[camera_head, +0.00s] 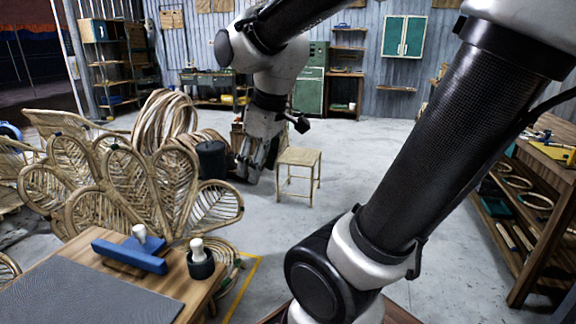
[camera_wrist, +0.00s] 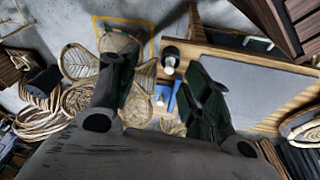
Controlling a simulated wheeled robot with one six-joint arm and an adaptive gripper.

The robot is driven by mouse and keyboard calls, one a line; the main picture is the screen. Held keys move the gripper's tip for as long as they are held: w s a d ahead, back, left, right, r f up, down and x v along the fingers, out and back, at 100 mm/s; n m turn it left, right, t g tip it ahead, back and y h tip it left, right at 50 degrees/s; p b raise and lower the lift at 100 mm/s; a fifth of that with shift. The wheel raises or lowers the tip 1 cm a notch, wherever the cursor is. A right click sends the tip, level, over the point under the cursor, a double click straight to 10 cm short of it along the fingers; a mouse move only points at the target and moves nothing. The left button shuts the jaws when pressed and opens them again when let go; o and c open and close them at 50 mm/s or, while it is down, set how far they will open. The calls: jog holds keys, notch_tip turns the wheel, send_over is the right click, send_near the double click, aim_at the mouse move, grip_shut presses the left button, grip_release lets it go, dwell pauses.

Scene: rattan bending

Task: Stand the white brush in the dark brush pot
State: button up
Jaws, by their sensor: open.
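A white brush (camera_head: 197,248) stands upright in the dark brush pot (camera_head: 201,268) near the table's right end. In the wrist view the white brush (camera_wrist: 170,62) shows at the mouth of the dark pot (camera_wrist: 171,51). A second pale, knobbed piece (camera_head: 139,233) stands at a blue block (camera_head: 128,256) left of the pot; I cannot tell what it is. My gripper (camera_head: 257,168) is open and empty, well above and apart from the pot. Its two spread fingers show in the wrist view (camera_wrist: 158,75), with the pot and blue block visible between them.
A grey mat (camera_head: 85,297) covers much of the wooden table. A large woven rattan piece (camera_head: 130,180) stands behind the table. A small stool (camera_head: 299,158) stands on open floor, and a shelf rack (camera_head: 530,215) is at the right.

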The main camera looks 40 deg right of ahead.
jog(key=s+d+r+m+t, duration=0.1)
jog(key=s+d+m, duration=0.2)
jog(key=s, duration=0.4)
jog(key=shift+r+m+h, duration=0.15)
jog(key=shift+m+h, duration=0.15)
jog(key=shift+m, duration=0.6)
